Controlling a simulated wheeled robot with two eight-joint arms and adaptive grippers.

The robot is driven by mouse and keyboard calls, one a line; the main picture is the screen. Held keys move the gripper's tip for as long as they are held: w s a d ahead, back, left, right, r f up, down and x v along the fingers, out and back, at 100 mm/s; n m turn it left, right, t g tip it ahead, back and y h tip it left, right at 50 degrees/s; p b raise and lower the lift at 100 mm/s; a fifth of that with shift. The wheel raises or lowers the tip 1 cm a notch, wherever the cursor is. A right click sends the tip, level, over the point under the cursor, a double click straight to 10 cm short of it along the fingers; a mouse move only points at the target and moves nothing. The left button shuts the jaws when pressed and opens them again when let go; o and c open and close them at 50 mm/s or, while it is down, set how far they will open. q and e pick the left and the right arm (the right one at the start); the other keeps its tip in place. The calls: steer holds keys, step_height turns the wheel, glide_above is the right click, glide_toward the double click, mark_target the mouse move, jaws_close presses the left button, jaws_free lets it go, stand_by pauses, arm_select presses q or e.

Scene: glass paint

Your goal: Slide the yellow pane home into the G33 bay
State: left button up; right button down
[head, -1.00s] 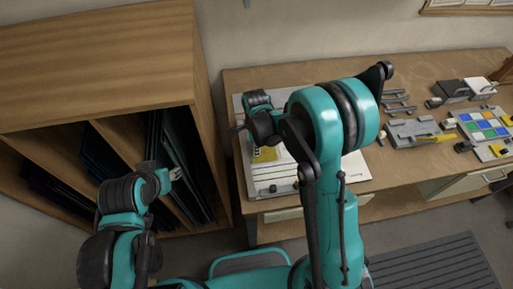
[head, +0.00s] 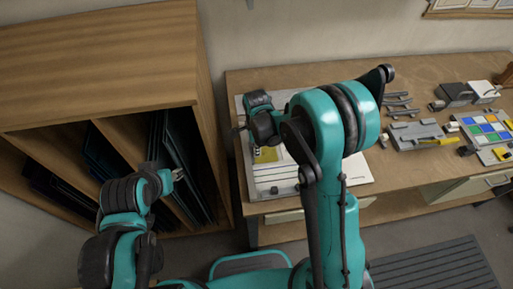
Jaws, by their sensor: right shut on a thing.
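The yellow pane (head: 266,155) lies low over the white board (head: 300,186) at the left end of the workbench, partly hidden by my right arm. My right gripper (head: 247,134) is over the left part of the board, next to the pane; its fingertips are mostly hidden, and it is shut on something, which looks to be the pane. My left gripper (head: 177,174) is in front of the wooden rack, away from the board, with its fingers small and their gap unclear. I cannot make out a G33 label.
A wooden rack (head: 100,40) with dark upright panes (head: 175,165) stands at the left. On the bench (head: 400,75) to the right are grey tools, a yellow-handled tool (head: 436,140) and a tray of coloured squares (head: 485,130). The bench behind my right arm is mostly clear.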

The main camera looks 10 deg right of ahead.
steer(key=shift+w, duration=0.2)
steer(key=c, duration=1.3)
jaws_free()
steer(key=shift+a, duration=0.1)
steer(key=shift+c, duration=0.2)
steer(key=shift+r, duration=0.1)
steer(key=shift+a+r+p, duration=0.1)
steer(key=shift+r+p, duration=0.45)
steer(key=shift+r, duration=0.5)
steer(key=shift+r+p, duration=0.45)
steer(key=shift+r, duration=0.25)
steer(key=shift+r+p, duration=1.05)
steer(key=shift+r, duration=0.65)
